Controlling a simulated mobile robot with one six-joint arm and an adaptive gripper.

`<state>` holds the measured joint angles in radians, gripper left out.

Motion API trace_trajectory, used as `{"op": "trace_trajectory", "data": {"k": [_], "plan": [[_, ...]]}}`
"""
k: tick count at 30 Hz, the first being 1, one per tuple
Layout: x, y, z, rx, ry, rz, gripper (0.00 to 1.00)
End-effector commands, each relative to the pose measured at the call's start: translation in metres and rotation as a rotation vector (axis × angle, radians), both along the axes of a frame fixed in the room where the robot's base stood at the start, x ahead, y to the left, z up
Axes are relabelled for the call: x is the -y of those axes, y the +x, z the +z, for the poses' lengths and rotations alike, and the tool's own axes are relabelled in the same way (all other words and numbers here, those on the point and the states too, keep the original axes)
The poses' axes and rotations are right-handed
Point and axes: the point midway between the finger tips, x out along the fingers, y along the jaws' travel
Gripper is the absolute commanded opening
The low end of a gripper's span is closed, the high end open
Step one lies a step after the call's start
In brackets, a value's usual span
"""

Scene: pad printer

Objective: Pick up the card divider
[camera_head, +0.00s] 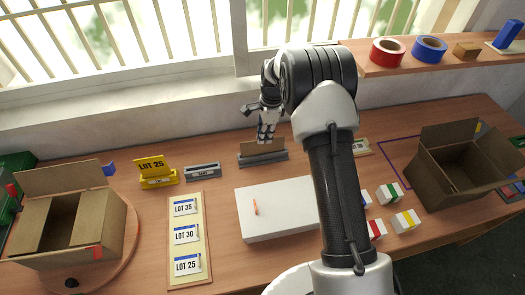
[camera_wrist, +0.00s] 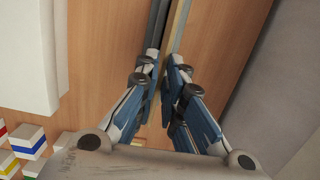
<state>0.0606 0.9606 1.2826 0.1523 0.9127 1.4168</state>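The card divider (camera_head: 262,147) is a thin brown card standing upright in a grey slotted holder (camera_head: 263,159) at the back middle of the table. In the wrist view the divider (camera_wrist: 181,25) shows edge-on as a thin tan strip beside the dark grey holder (camera_wrist: 159,22). My gripper (camera_head: 267,138) points down at the divider's top from above. In the wrist view its fingertips (camera_wrist: 162,60) lie close on either side of the tan strip. Whether they press on it cannot be told.
A white block (camera_head: 275,210) with an orange marker lies in front of the holder. A grey sign (camera_head: 202,171) and a yellow LOT 25 sign (camera_head: 155,170) stand to the left. Open cardboard boxes stand at left (camera_head: 70,235) and right (camera_head: 460,165). Small striped boxes (camera_head: 405,221) lie right.

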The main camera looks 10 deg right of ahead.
Motion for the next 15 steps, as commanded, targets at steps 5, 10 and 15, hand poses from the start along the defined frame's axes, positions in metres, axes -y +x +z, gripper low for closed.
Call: {"op": "trace_trajectory", "data": {"k": [5,10,15], "plan": [[-0.002,0.000,-0.017,0.001,0.000,0.001,0.09],[-0.004,0.001,-0.026,0.001,0.000,0.001,0.09],[-0.009,0.002,-0.052,0.000,0.000,0.001,0.09]]}}
